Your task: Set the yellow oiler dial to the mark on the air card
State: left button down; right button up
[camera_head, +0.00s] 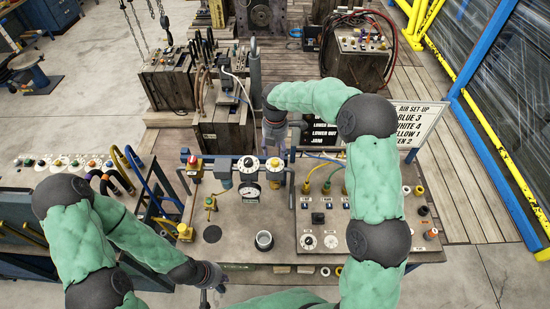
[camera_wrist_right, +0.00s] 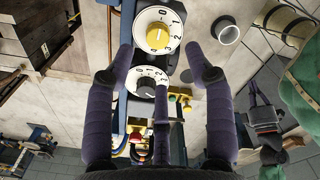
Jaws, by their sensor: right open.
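The yellow oiler dial (camera_wrist_right: 158,34) has a yellow knob on a white numbered face. I cannot read its setting surely. In the head view it is the right one of two white dials (camera_head: 273,165). My right gripper (camera_wrist_right: 160,52) is open and empty, its fingers spread to either side over the two dials. In the head view its hand (camera_head: 274,132) is just behind the dials.
A dial with a dark knob (camera_wrist_right: 147,82) adjoins the yellow one. A pressure gauge (camera_head: 249,191) and an open cup (camera_head: 264,240) are in front. Blue pipework (camera_head: 221,172) flanks the dials. A switch panel with yellow hoses (camera_head: 326,188) is at right.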

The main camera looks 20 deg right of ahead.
aim_at(275, 162)
jog(key=f, duration=0.4)
jog(key=shift+w+f, duration=0.25)
jog(key=shift+f, duration=0.1)
jog(key=shift+s+f+p, duration=0.15)
jog(key=shift+f+p, duration=0.15)
jog(key=shift+f, duration=0.65)
grip_shut()
